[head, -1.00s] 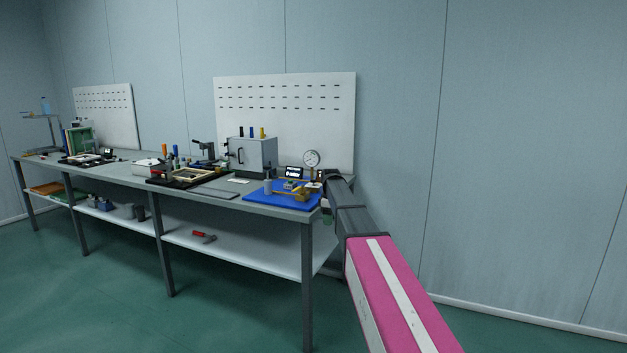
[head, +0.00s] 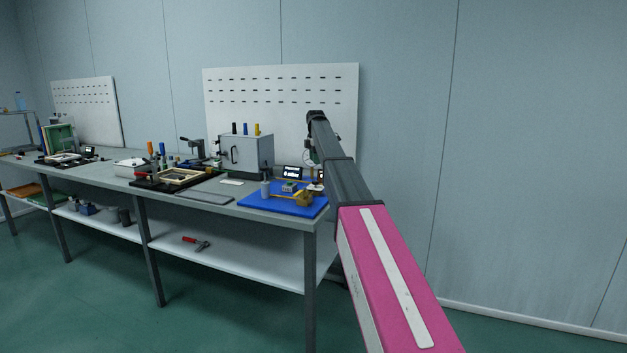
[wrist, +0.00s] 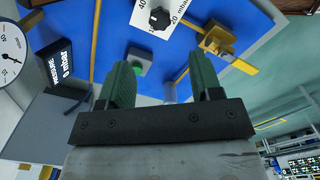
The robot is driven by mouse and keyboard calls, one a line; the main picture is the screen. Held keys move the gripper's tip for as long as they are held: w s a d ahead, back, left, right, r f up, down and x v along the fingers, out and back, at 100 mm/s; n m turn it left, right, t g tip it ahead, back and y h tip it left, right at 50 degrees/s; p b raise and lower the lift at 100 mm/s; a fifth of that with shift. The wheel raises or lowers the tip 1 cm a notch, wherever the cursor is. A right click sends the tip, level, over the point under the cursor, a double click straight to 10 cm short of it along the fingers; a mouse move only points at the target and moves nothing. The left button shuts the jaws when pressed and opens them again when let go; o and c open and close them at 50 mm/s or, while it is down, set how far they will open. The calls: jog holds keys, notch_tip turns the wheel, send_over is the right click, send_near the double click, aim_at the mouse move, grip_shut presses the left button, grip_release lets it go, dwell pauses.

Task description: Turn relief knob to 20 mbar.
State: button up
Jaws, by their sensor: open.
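The relief knob (wrist: 159,17) is a small black knob on a white dial plate (wrist: 144,12) marked 40 and 20 mbar, at the top of the wrist view. Which mark it points to is too small to tell. A display (wrist: 58,66) reads 0 mbar; it also shows on the bench in the head view (head: 292,172). A round white gauge (wrist: 11,54) is cut off at the left edge. My gripper (wrist: 163,75) is open and empty, its two green fingers apart. The knob lies beyond the fingertips, clear of them. In the head view my arm hides the gripper.
A blue mat (head: 271,203) carries the rig at the bench's right end. A grey box with a green button (wrist: 140,61) and a brass fitting (wrist: 217,41) lie near the fingers. A grey cabinet (head: 246,154) stands left. The floor right of the bench is clear.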

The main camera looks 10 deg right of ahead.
aim_at(315, 181)
notch_tip(315, 181, down, 10)
jog(key=shift+f, duration=0.15)
jog(key=c, duration=0.9)
